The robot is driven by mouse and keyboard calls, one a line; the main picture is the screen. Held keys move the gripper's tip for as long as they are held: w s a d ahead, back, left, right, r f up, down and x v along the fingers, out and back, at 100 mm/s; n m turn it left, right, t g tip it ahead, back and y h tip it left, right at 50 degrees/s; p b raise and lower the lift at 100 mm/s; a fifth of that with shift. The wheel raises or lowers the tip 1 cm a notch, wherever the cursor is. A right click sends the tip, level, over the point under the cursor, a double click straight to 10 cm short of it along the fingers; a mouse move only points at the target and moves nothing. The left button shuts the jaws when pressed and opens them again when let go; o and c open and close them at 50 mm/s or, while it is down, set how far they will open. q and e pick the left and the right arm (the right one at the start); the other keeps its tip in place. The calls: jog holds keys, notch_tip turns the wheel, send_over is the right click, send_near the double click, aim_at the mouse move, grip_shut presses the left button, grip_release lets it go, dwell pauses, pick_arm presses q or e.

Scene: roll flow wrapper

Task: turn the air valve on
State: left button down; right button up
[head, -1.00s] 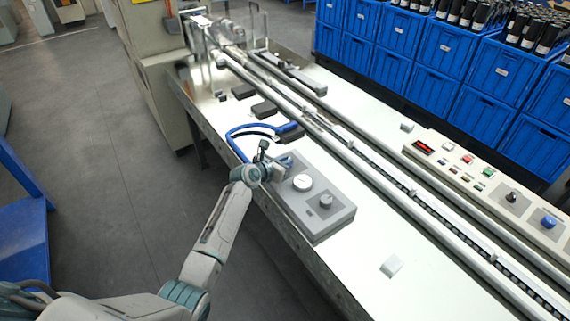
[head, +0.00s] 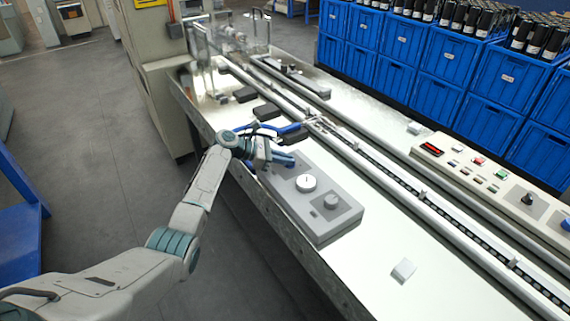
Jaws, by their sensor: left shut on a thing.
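The air valve sits at the far left end of a grey panel box (head: 322,226) on the machine's pale bed. Its blue handle (head: 284,160) shows just beyond my fingers. My left gripper (head: 272,157) reaches in from the left, low over that end of the box, and is shut on the blue handle. The dark jaws and wrist hide most of the valve body, so the handle's exact angle is hard to tell. A round white gauge (head: 306,182) and a grey knob (head: 331,201) stand to the right of it on the same box. My right gripper is out of view.
A blue hose (head: 255,126) curves behind my wrist to a dark block (head: 294,132). Long rails (head: 370,165) run along the bed. A control panel (head: 490,180) is at right, with blue crates (head: 435,100) behind. The front bed around a small white block (head: 403,269) is clear.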

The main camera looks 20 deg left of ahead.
pick_arm(q)
jog(key=shift+f+m+g, duration=0.15)
jog(key=shift+m+g, duration=0.15)
jog(key=shift+g, duration=0.1)
jog(key=c, duration=1.5)
grip_release()
jog(key=shift+o, duration=0.2)
jog(key=b+v, duration=0.2)
jog(key=v, duration=0.9)
jog(key=shift+w, duration=0.15)
